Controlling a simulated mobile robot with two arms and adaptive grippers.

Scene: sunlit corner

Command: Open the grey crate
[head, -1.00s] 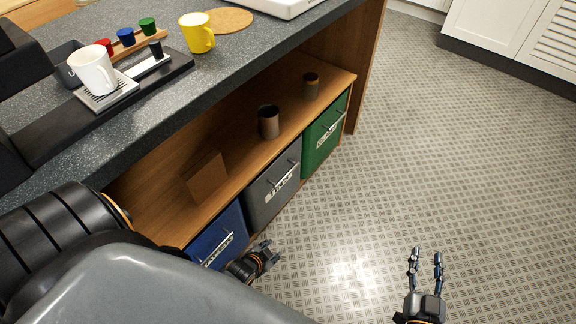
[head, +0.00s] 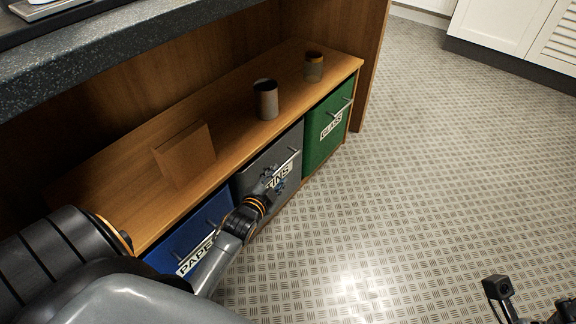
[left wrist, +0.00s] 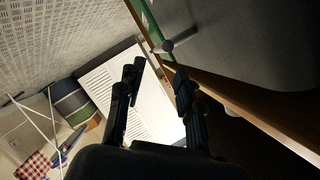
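The grey crate (head: 243,183), labelled TINS, sits in the middle of the low wooden shelf unit, between the blue and green crates, and looks shut. Its metal bar handle (head: 288,160) is on the front near the top. My left gripper (head: 272,180) is in front of its label, just below the handle. In the left wrist view the left gripper (left wrist: 157,78) has its fingers apart with nothing between them. The grey crate's front (left wrist: 240,40) fills the upper right there, with a handle (left wrist: 180,42) just beyond the fingertips.
The blue crate (head: 163,262), labelled PAPER, is left of the grey one, partly behind my arm. The green crate (head: 322,145), labelled GLASS, is right. Two cups (head: 266,100) (head: 314,66) and a brown block (head: 186,155) stand on the shelf. Patterned floor (head: 420,180) is clear.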

